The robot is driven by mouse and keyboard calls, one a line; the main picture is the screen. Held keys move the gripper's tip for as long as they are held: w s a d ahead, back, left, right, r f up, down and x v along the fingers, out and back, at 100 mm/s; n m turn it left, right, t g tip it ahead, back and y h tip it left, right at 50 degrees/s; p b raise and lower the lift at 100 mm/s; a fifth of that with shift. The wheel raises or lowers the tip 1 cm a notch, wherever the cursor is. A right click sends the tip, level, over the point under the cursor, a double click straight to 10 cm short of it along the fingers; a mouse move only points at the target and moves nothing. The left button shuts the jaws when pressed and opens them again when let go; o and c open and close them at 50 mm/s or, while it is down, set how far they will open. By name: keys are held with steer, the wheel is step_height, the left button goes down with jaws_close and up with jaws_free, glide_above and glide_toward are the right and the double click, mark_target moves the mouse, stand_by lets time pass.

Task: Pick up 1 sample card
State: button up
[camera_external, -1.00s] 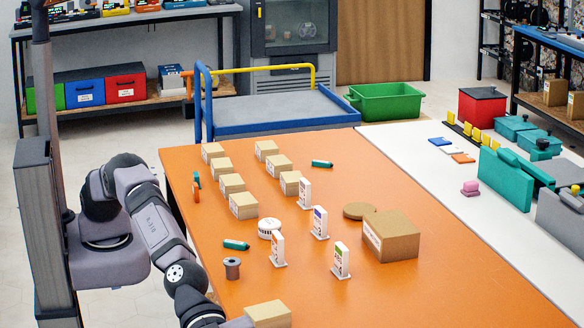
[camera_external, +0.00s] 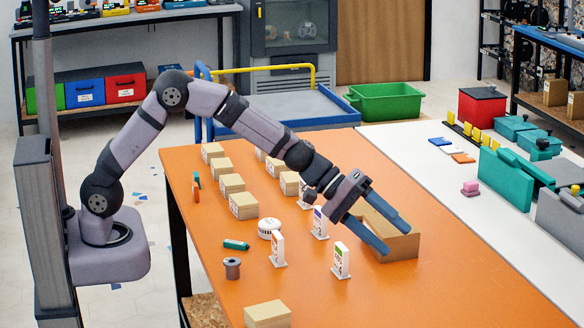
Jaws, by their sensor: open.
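Upright white cards with coloured print stand on the orange table: one with orange (camera_external: 278,248), one with purple (camera_external: 319,224) and one with green (camera_external: 340,261). A fourth, behind them, is mostly hidden by my wrist. Small flat pieces in blue (camera_external: 439,141), white (camera_external: 452,149) and orange (camera_external: 463,158) lie on the white table. I cannot tell which of these are the sample cards. My gripper (camera_external: 396,240) is open and empty, its fingers pointing down to the right in front of the large cardboard box (camera_external: 402,249).
Several small cardboard boxes (camera_external: 243,206) stand in rows on the orange table (camera_external: 440,290). A white round puck (camera_external: 269,227), a teal tube (camera_external: 236,244) and a spool (camera_external: 232,268) lie nearby. The table's right front is clear.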

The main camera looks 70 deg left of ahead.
steer(key=a+n+t+y, duration=0.1)
steer(key=a+n, duration=0.5)
steer(key=a, duration=0.8)
steer(key=n+t+y+b, duration=0.5)
steer(key=n+y, duration=0.3)
steer(key=n, duration=1.6)
glide_toward(302, 182)
steer(key=w, duration=0.3)
steer(key=shift+g, duration=0.3)
steer(key=shift+p+x, duration=1.1)
steer(key=shift+x, duration=2.95)
steer(key=shift+s+d+f, duration=0.1)
steer(key=shift+s+f, duration=0.05)
steer(key=c, duration=1.1)
